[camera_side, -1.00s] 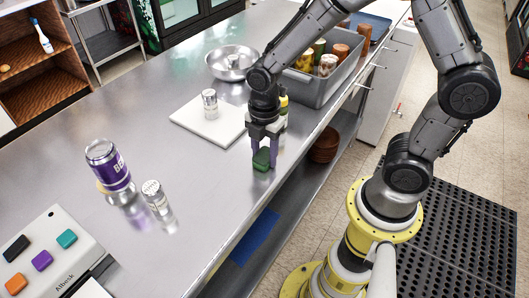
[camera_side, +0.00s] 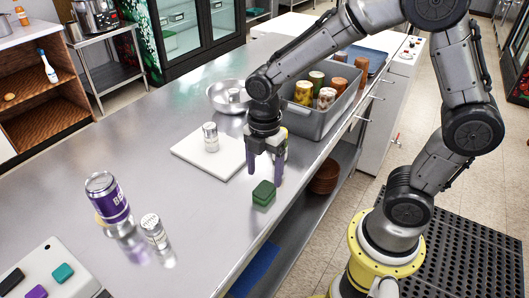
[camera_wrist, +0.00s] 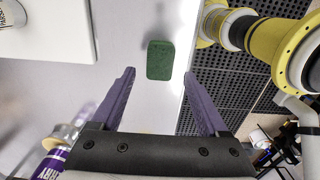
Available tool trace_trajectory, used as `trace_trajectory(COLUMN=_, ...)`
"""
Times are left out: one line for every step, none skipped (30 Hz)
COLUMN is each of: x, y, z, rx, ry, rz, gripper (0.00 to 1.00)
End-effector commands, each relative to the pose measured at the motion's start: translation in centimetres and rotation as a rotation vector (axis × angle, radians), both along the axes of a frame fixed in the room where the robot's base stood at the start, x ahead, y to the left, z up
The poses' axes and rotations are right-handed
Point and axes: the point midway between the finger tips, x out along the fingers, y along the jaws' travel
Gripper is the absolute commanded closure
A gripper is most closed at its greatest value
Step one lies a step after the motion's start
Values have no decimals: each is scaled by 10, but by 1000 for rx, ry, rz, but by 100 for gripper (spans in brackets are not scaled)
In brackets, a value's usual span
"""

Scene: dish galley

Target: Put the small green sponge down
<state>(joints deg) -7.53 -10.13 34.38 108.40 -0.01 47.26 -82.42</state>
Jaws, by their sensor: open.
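The small green sponge (camera_side: 264,193) rests on the steel counter near its front edge. In the wrist view the sponge (camera_wrist: 160,60) lies beyond my fingertips, near the counter edge, and is clear of both fingers. My gripper (camera_side: 265,178) is open and empty, with its purple fingers above and slightly behind the sponge. In the wrist view my gripper (camera_wrist: 163,72) shows its two fingers spread wide on either side.
A white board (camera_side: 190,158) with a shaker (camera_side: 210,138) on it lies left of the sponge. A grey bin (camera_side: 318,122) with jars and a metal bowl (camera_side: 224,97) stand behind. A purple can (camera_side: 107,198) and another shaker (camera_side: 154,231) stand at left.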

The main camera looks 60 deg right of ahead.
Motion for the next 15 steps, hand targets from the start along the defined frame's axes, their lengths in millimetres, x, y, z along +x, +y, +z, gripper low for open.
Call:
trace_trajectory(x=1, y=0, z=12, rx=1, ry=-6, rz=0, gripper=23)
trace_trajectory(x=1, y=0, z=18, rx=1, ry=-5, rz=0, gripper=23)
trace_trajectory(x=1, y=0, z=25, rx=0, ry=-4, rz=0, gripper=23)
trace_trajectory(x=1, y=0, z=31, rx=1, ry=-4, rz=0, gripper=23)
trace_trajectory(x=1, y=0, z=36, rx=0, ry=-4, rz=0, gripper=23)
trace_trajectory(x=1, y=0, z=42, rx=0, ry=-3, rz=0, gripper=23)
trace_trajectory(x=1, y=0, z=46, rx=0, ry=-4, rz=0, gripper=23)
trace_trajectory(x=1, y=0, z=50, rx=0, ry=-3, rz=0, gripper=23)
trace_trajectory(x=0, y=0, z=54, rx=0, ry=-2, rz=0, gripper=23)
trace_trajectory(x=0, y=0, z=57, rx=0, ry=-1, rz=0, gripper=23)
trace_trajectory(x=0, y=0, z=59, rx=0, ry=0, rz=0, gripper=23)
trace_trajectory(x=0, y=0, z=61, rx=0, ry=0, rz=-1, gripper=23)
trace_trajectory(x=-1, y=0, z=63, rx=0, ry=-2, rz=-6, gripper=23)
trace_trajectory(x=-1, y=-1, z=66, rx=1, ry=-6, rz=-15, gripper=23)
trace_trajectory(x=-3, y=-2, z=69, rx=2, ry=-14, rz=-40, gripper=23)
